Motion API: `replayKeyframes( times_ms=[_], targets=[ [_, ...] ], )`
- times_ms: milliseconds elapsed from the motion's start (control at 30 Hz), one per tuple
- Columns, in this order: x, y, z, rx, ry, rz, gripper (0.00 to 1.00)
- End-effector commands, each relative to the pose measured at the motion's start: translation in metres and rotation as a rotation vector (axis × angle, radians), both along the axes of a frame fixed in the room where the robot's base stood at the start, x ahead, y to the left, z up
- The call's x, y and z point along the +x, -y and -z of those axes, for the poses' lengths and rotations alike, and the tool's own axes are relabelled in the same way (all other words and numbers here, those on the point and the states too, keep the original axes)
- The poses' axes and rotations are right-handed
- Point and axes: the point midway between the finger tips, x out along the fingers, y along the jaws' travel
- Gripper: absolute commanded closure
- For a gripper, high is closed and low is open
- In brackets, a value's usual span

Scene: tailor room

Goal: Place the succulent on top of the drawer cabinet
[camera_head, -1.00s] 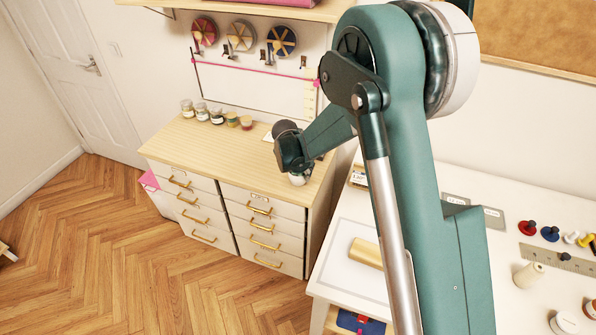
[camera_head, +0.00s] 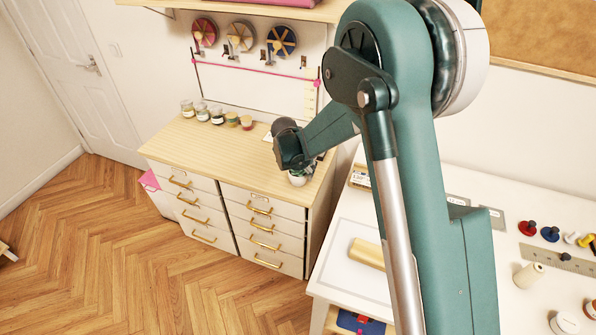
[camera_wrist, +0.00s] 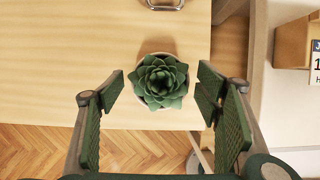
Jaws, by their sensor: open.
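The succulent (camera_wrist: 159,82) is a green rosette in a pale pot, seen from above in the wrist view. Its pot (camera_head: 297,179) also shows in the head view, at the right front part of the wooden top of the drawer cabinet (camera_head: 215,150). The pot appears to stand upright on that top, near its edge. My gripper (camera_wrist: 160,90) is open, with one finger on each side of the succulent and a visible gap on both sides. In the head view my wrist hides most of the plant.
Several small jars (camera_head: 216,115) stand along the back of the cabinet top. A white table (camera_head: 345,285) with a yellowish block (camera_head: 367,253) and sewing items stands to the right. The middle and left of the cabinet top are clear.

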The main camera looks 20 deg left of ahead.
Motion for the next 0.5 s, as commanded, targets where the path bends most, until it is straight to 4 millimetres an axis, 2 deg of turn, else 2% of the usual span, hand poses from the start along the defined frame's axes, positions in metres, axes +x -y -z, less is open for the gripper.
replayKeyframes(
  times_ms=[500],
  targets=[
    [-0.025, 0.000, -0.059, 0.000, 0.000, -0.001, 0.36]
  ],
)
